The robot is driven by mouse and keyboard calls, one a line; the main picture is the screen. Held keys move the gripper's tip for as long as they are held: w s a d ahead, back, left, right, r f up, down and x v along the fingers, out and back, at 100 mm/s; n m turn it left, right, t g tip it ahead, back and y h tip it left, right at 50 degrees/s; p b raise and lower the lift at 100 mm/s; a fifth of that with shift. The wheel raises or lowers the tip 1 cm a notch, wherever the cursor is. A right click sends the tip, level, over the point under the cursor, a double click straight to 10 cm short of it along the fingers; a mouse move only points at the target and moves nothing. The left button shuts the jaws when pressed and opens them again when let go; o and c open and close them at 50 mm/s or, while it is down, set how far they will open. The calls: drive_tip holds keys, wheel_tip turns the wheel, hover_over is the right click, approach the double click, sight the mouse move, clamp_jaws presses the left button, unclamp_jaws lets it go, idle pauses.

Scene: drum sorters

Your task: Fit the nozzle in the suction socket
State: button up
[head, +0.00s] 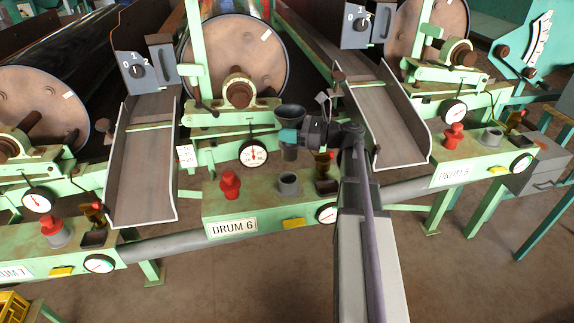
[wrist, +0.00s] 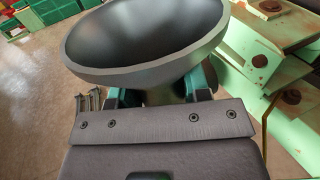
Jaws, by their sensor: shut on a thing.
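The nozzle is a dark grey, wide-mouthed funnel (head: 291,114), held upright with its mouth up. My gripper (head: 289,136), with teal fingers, is shut on its neck. In the wrist view the funnel's wide rim (wrist: 145,45) fills the upper middle, and the gripper's teal fingers (wrist: 160,95) show below it, with the neck mostly hidden. On the green DRUM 6 panel, an open grey round socket (head: 289,184) stands almost straight below the nozzle. The nozzle's lower end looks a little above and behind it; a gap shows between them. The socket does not show in the wrist view.
A red fitting (head: 229,185) stands left of the socket. A small dark box with an amber bottle (head: 325,172) stands close on its right, with a gauge (head: 327,213) below. A dial gauge (head: 253,153) and the large drum (head: 235,58) are behind. Chutes (head: 146,160) flank the panel.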

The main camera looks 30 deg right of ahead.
sight(287, 150)
drive_tip(key=shift+s+a+f, duration=0.25)
drive_tip(key=shift+a+f, duration=0.1)
drive_tip(key=shift+f, duration=0.15)
drive_tip(key=shift+r, duration=0.2)
wheel_tip(287, 150, down, 6)
drive_tip(key=b, duration=0.5)
drive_tip(key=shift+f+b, duration=2.6)
drive_tip(key=shift+b, duration=0.3)
drive_tip(key=o, duration=1.1)
